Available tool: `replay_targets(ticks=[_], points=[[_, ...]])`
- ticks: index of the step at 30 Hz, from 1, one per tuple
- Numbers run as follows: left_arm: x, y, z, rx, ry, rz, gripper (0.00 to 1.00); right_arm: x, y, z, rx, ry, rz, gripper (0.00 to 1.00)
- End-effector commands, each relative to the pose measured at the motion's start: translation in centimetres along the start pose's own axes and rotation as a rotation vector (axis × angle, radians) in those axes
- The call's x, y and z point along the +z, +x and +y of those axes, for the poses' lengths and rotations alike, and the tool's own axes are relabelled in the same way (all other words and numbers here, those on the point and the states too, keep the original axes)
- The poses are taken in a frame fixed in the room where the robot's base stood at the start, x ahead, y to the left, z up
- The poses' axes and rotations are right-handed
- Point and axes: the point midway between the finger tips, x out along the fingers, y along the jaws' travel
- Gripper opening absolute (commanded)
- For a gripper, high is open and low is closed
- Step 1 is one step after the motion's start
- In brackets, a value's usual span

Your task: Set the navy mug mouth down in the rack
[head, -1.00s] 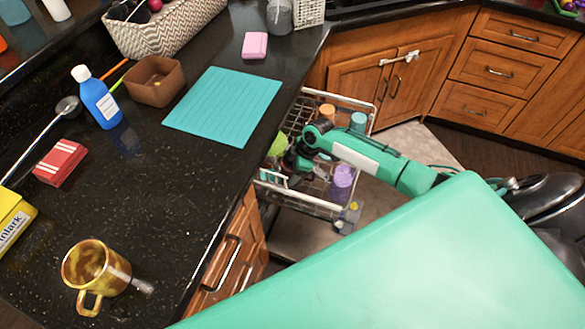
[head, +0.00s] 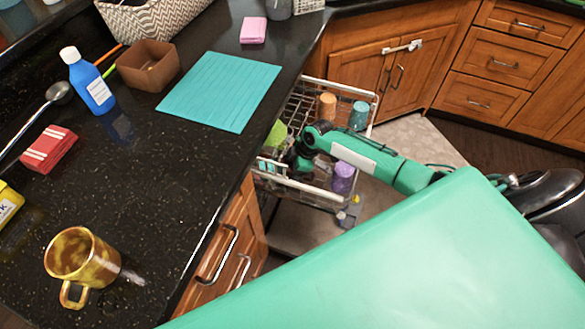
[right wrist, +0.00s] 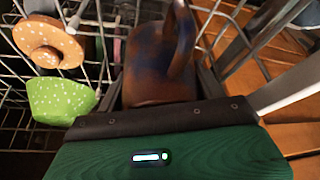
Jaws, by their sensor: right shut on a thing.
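The navy mug shows in the right wrist view (right wrist: 158,65) as a dark blue and brown mottled mug with its handle toward the upper right. My right gripper (right wrist: 160,98) is shut on it. In the head view my right gripper (head: 290,163) reaches down into the near left part of the pulled-out wire rack (head: 318,190). The mug is hidden there behind my gripper and arm. I cannot tell whether it touches the rack wires or which way its mouth faces. My left gripper is not in view.
The rack also holds an orange cup (head: 327,106), a teal cup (head: 359,115), a purple cup (head: 343,177) and a green dotted bowl (right wrist: 62,100) close beside the gripper. The black counter (head: 150,190) edge runs left of the rack. A yellow-brown mug (head: 82,262) stands on it.

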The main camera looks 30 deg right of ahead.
Motion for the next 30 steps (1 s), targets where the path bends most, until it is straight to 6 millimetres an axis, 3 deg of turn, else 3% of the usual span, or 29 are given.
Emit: replay_targets(ticks=[9, 10, 14, 23, 30], points=[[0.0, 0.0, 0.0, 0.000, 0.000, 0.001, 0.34, -0.1, -0.1, 0.1, 0.001, 0.000, 0.001, 0.33], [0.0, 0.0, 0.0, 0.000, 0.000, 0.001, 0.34, -0.1, -0.1, 0.1, 0.001, 0.000, 0.001, 0.71], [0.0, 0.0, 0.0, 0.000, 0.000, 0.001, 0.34, -0.1, -0.1, 0.0, 0.001, 0.000, 0.001, 0.94], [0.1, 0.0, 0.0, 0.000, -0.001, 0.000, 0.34, 0.0, -0.1, 0.0, 0.000, 0.000, -0.001, 0.94], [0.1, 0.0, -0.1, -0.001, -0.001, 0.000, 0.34, 0.1, -3.4, 0.1, 0.004, -0.002, -0.001, 0.94]])
